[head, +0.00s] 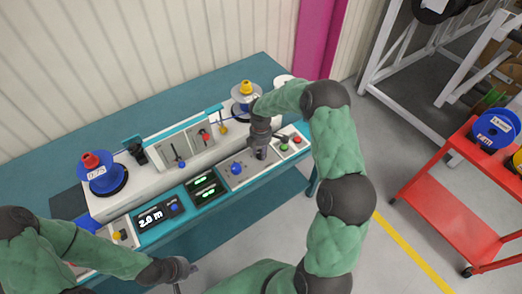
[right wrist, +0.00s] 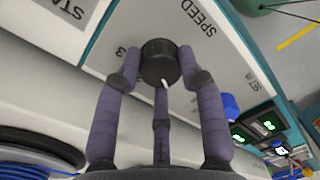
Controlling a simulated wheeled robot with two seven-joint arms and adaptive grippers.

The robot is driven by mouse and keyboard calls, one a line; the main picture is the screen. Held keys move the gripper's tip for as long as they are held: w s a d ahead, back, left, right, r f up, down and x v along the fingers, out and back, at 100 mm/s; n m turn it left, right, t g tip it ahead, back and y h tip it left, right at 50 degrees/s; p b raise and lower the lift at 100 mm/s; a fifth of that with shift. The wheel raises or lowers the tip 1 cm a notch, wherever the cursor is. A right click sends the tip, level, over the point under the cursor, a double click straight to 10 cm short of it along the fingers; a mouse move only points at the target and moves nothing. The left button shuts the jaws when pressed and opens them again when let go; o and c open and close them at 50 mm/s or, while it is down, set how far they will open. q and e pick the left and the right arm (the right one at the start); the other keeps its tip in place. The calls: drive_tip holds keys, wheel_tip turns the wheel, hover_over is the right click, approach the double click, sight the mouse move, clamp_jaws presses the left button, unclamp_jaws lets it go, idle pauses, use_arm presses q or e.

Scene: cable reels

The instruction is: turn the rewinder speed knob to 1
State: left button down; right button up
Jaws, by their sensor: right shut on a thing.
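The rewinder speed knob (right wrist: 159,62) is a round black knob with a white pointer mark, seen in the right wrist view on a light panel lettered SPEED. The mark shows on the knob's side facing the camera, and a digit that looks like 3 is printed to its left. My right gripper (right wrist: 160,70) is shut on this knob, its fingers around the rim. In the head view my right gripper (head: 261,148) reaches down to the console, and the knob is mostly hidden there. My left gripper (head: 180,272) is low over the floor, away from the console; its jaws are unclear.
The console (head: 150,180) has a blue knob (head: 236,168) left of my right gripper, and green and red buttons (head: 297,139) to its right. Lit displays (head: 202,188) sit further left. A blue reel (head: 104,177) stands at the left end. A red cart (head: 455,215) stands at right.

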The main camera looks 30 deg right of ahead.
drive_tip(key=shift+s, duration=0.1)
drive_tip(key=o, duration=1.1)
drive_tip(key=shift+o, duration=0.2)
drive_tip(key=shift+r, duration=0.55)
wheel_tip(320, 180, up, 11)
drive_tip(key=shift+w, duration=0.3)
drive_tip(key=shift+d+f, duration=0.1)
